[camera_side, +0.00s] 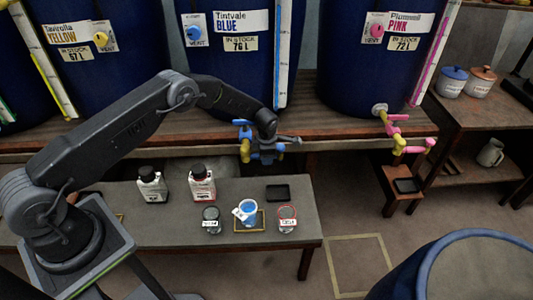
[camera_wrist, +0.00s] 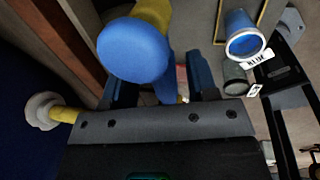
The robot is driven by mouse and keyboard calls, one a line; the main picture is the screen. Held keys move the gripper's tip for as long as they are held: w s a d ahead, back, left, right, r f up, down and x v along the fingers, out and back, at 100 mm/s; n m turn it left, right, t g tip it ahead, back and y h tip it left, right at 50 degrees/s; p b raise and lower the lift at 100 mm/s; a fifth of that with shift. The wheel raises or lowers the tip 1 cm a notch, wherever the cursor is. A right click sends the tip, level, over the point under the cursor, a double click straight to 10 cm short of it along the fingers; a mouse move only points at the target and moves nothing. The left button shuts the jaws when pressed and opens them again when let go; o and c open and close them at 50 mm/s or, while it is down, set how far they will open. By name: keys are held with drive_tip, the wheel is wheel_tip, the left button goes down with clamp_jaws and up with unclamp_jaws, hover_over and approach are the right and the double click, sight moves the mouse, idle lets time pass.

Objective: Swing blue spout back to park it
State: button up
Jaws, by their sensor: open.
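The blue tap (camera_side: 243,125) sits on the front of the blue vat, with a yellow pipe part (camera_side: 245,150) below it. In the wrist view its round blue top (camera_wrist: 133,50) and a yellow piece (camera_wrist: 152,12) fill the upper middle. My gripper (camera_side: 268,150) is at the tap, just right of the yellow part. In the wrist view my gripper (camera_wrist: 163,88) is open, its fingers either side of a blue part of the tap; I cannot tell whether they touch it. A beaker of blue liquid (camera_side: 249,211) stands on the bench below, inside a yellow square outline.
Two labelled bottles (camera_side: 202,183), small jars (camera_side: 287,219) and a dark tray (camera_side: 278,193) stand on the low bench (camera_side: 165,225). The pink tap (camera_side: 395,130) hangs farther right. The vat shelf edge (camera_side: 340,136) runs close behind my gripper.

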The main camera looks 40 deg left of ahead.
wheel_tip(320, 180, up, 14)
drive_tip(key=s+d, duration=0.2)
drive_tip(key=shift+f, duration=0.2)
idle(0.3)
drive_tip(key=s+d+r+m+t, duration=0.1)
drive_tip(key=s+r+m, duration=0.55)
drive_tip(key=r, duration=0.55)
drive_tip(key=s+d+r+m+t, duration=0.1)
drive_tip(key=s+r+m, duration=0.6)
drive_tip(key=r, duration=0.4)
drive_tip(key=s+d+r+m+t, duration=0.1)
drive_tip(key=s+m, duration=0.6)
drive_tip(key=s, duration=0.4)
drive_tip(key=s+r+m+t+h, duration=0.1)
drive_tip(key=s+m, duration=0.5)
drive_tip(key=s, duration=0.6)
drive_tip(key=shift+s+d+r+m+h, duration=0.15)
drive_tip(key=shift+d+r+m+h, duration=0.2)
drive_tip(key=shift+r, duration=0.2)
